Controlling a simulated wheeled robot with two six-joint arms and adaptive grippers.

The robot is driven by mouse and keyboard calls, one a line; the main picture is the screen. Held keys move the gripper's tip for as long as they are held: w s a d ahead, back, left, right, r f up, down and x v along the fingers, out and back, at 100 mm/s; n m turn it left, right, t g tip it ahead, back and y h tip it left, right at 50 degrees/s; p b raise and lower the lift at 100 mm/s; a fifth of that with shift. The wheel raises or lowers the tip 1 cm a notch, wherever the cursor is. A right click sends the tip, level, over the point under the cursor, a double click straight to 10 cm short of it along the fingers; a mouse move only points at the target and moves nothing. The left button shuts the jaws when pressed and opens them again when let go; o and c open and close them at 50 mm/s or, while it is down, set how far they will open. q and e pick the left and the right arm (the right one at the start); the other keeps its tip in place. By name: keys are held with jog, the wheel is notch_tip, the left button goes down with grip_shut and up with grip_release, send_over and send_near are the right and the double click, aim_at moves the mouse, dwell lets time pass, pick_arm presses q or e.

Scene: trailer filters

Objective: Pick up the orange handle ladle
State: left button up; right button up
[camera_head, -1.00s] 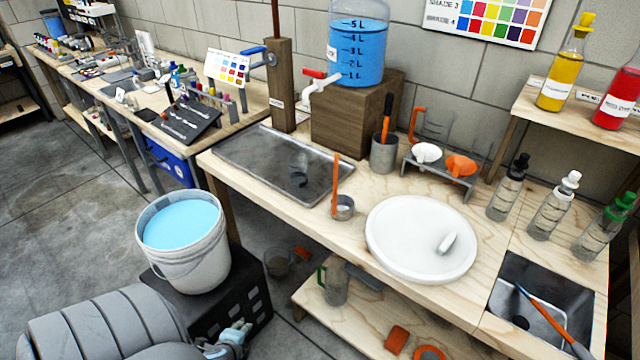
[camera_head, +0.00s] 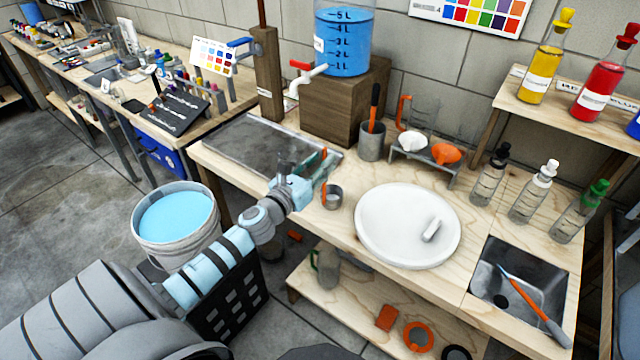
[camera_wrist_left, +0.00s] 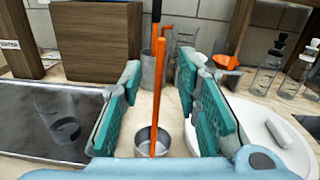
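The orange-handled ladle stands upright on the bench; its small metal cup (camera_head: 332,197) shows in the head view, with most of the handle hidden by my left gripper. In the left wrist view, its orange handle (camera_wrist_left: 159,85) rises from the metal cup (camera_wrist_left: 152,141). My left gripper (camera_head: 316,166) is at the handle, above the cup. In the left wrist view, its teal-padded fingers (camera_wrist_left: 160,108) are open, one on each side of the handle, with gaps showing on both sides. My right gripper is not in view.
A white round plate (camera_head: 385,247) lies right of the ladle. A grey tray (camera_head: 235,140) lies left, with a clear beaker (camera_wrist_left: 58,120). Behind stand a metal pot (camera_head: 371,143) with an orange-and-black handled tool and a funnel rack (camera_head: 425,164). A wooden block (camera_head: 345,105) supports the blue tank.

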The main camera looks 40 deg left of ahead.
pick_arm(q)
jog(key=w, duration=0.2)
jog(key=w+a, duration=0.1)
jog(key=shift+r+y, duration=0.25)
jog(key=shift+y, duration=0.05)
jog(key=shift+s, duration=0.1)
grip_shut()
